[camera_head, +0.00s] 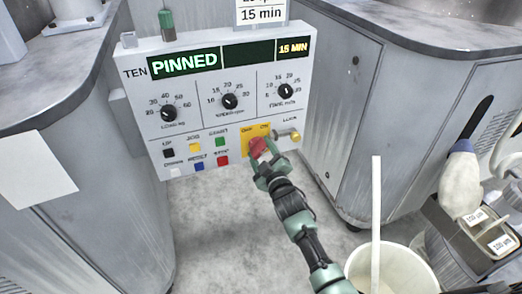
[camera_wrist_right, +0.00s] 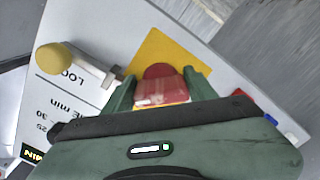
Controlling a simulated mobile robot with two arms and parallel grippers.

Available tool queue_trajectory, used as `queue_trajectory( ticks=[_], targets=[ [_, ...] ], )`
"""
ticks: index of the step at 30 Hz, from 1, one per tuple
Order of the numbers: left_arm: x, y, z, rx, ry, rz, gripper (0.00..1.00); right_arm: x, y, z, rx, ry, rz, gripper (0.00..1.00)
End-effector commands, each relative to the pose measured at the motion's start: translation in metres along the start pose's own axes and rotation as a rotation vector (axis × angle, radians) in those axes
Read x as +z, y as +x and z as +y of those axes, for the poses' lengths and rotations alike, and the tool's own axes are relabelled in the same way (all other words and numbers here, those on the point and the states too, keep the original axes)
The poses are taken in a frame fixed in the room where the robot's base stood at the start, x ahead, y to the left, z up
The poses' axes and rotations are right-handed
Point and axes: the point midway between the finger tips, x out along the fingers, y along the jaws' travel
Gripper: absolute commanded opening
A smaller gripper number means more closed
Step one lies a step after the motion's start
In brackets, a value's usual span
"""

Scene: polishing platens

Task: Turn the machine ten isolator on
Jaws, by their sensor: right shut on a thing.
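The machine ten panel (camera_head: 190,106) is white and bears a "TEN" label and a green display (camera_head: 185,62) reading "PINNED". The isolator is a red handle (camera_head: 257,147) on a yellow plate (camera_head: 244,140) at the panel's lower right, under OFF and ON marks. In the right wrist view the red handle (camera_wrist_right: 160,88) sits between the fingers, in front of the yellow plate (camera_wrist_right: 165,52). My right gripper (camera_head: 262,160) is shut on the handle and hides part of it. I cannot tell which mark the handle points to. My left gripper is not in view.
A yellow-tipped lock lever (camera_head: 290,135) sits just right of the isolator; it also shows in the right wrist view (camera_wrist_right: 55,57). Coloured push buttons (camera_head: 196,151) lie to the left, with three black dials (camera_head: 230,101) above. A white bucket (camera_head: 392,268) stands at lower right.

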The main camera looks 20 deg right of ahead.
Motion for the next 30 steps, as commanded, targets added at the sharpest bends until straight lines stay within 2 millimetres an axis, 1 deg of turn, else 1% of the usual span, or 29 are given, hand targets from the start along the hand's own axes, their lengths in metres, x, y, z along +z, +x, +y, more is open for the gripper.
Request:
queue_trajectory(
  ticks=[5,6,7,8,30],
  targets=[
    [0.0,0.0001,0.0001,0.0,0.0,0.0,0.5,0.0014,-0.0005,-0.0012,-0.002,0.005,-0.003,0.16],
    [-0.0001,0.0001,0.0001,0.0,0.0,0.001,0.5,0.0014,-0.0005,-0.0012,-0.002,0.005,-0.003,0.65],
    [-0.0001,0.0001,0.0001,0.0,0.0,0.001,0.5,0.0013,-0.0005,-0.0012,-0.002,0.005,-0.003,0.73],
    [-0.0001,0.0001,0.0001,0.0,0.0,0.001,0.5,0.0013,-0.0005,-0.0012,-0.002,0.005,-0.003,0.78],
    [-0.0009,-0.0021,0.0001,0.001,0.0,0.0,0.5,0.0005,0.0001,0.0062,0.006,-0.001,0.002,0.78]
  ],
)
